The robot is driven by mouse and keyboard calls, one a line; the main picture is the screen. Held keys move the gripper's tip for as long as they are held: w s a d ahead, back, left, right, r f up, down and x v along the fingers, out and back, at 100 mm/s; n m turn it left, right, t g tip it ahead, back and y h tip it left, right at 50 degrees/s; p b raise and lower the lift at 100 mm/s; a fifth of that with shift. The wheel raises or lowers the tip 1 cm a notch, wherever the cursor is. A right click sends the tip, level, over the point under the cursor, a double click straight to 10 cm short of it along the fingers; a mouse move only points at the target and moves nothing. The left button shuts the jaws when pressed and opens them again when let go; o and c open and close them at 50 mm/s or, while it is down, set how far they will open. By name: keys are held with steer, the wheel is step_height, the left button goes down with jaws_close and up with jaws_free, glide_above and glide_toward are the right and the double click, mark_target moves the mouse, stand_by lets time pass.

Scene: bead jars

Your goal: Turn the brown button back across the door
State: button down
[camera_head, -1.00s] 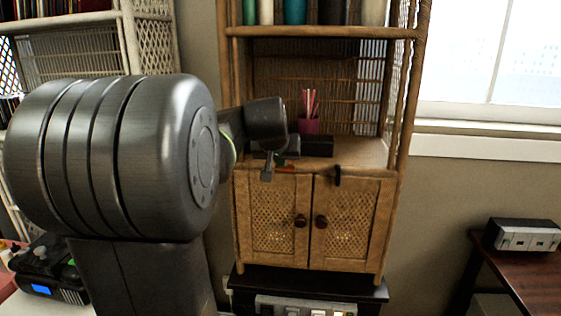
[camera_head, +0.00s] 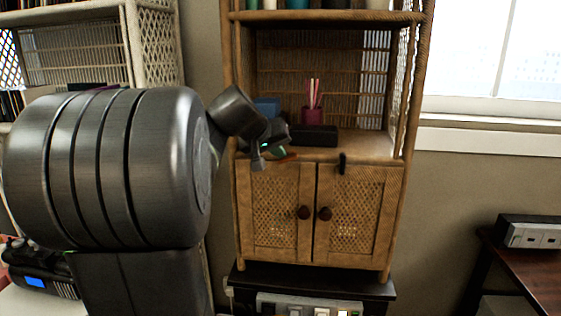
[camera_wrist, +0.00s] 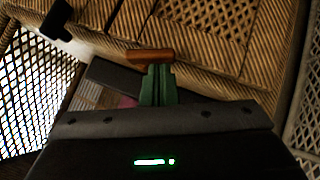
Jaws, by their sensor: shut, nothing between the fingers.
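The brown button (camera_head: 287,157) lies lengthwise along the shelf's front edge above the left door (camera_head: 247,225), not down across it. In the wrist view the button (camera_wrist: 140,56) shows as a short orange-brown bar just beyond my fingertips. My gripper (camera_head: 258,162) is shut and empty at the shelf edge, left of the button. Its green fingers (camera_wrist: 157,72) reach up to the button in the wrist view; I cannot tell whether they touch it. The finger and wrist hide part of the edge in the head view. Both doors look closed.
A black button (camera_head: 342,163) stands upright at the right door's top. Two round dark knobs sit mid-door. A dark box (camera_head: 315,135), a pink cup with sticks (camera_head: 312,115) and a blue box (camera_head: 267,106) stand on the shelf. A black stand (camera_head: 250,281) is below.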

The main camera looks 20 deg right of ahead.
mark_target(279, 163)
steer(key=f+n+h+b, duration=0.1)
steer(key=h+b, duration=0.1)
steer(key=b, duration=0.2)
steer(key=f+n+g+h+b, duration=0.1)
steer(key=f+h+b, duration=0.1)
steer(key=b, duration=0.2)
steer(key=shift+w+a+n, duration=0.2)
steer(key=shift+a+n, duration=0.1)
steer(key=shift+a, duration=0.05)
steer(key=f+n+h+b, duration=0.1)
steer(key=h+b, duration=0.1)
steer(key=b, duration=0.2)
steer(key=shift+g, duration=0.4)
steer(key=n+h+b, duration=0.1)
steer(key=b, duration=0.2)
steer(key=shift+s+d+f+n+h, duration=0.15)
steer(key=shift+f+n+h, duration=0.1)
steer(key=shift+n+h, duration=0.15)
steer(key=shift+r+p, duration=0.4)
steer(key=shift+p, duration=0.05)
